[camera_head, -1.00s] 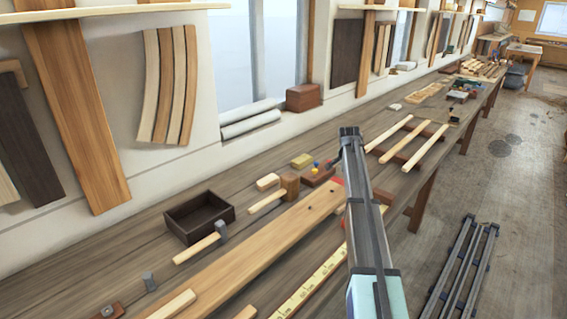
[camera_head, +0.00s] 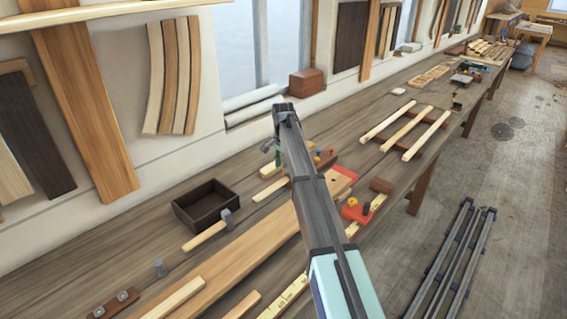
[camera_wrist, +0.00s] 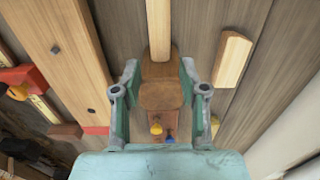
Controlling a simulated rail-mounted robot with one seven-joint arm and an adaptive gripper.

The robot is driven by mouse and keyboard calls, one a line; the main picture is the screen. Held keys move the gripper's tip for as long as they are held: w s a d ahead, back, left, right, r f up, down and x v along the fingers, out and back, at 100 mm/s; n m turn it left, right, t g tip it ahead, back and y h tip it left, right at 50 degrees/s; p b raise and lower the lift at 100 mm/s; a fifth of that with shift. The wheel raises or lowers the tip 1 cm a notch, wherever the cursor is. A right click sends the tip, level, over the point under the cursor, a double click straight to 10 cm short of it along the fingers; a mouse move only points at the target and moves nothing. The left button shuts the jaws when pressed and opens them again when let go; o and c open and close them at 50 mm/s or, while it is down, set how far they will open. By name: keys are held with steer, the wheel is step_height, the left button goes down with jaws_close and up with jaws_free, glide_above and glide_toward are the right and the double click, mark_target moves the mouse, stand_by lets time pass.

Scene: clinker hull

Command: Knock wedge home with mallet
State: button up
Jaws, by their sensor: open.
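The mallet lies on the bench, its pale handle (camera_wrist: 158,28) and brown wooden head (camera_wrist: 160,95) showing in the wrist view. In the head view its handle (camera_head: 270,190) shows, while my arm hides its head. My gripper (camera_wrist: 159,92) is open, with the mallet head between its fingers in the picture; I cannot tell how high above it they are. In the head view my gripper (camera_head: 271,148) is partly hidden by my arm. A pale wood piece (camera_wrist: 232,60) lies beside the mallet toward the wall. I cannot tell whether it is the wedge.
A metal-headed hammer (camera_head: 206,236) lies by a dark open box (camera_head: 203,204). A long plank (camera_head: 240,250) lies on the near side of the mallet. A red clamp-like piece (camera_head: 354,213) and red and blue knobs (camera_wrist: 156,128) are close by. The wall borders the bench.

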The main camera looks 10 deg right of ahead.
mark_target(283, 179)
steer(key=shift+f+b, duration=1.3)
steer(key=shift+f, duration=2.45)
jaws_close()
steer(key=shift+r, duration=0.25)
steer(key=shift+r+p, duration=0.3)
steer(key=shift+p, duration=0.05)
steer(key=shift+r, duration=0.1)
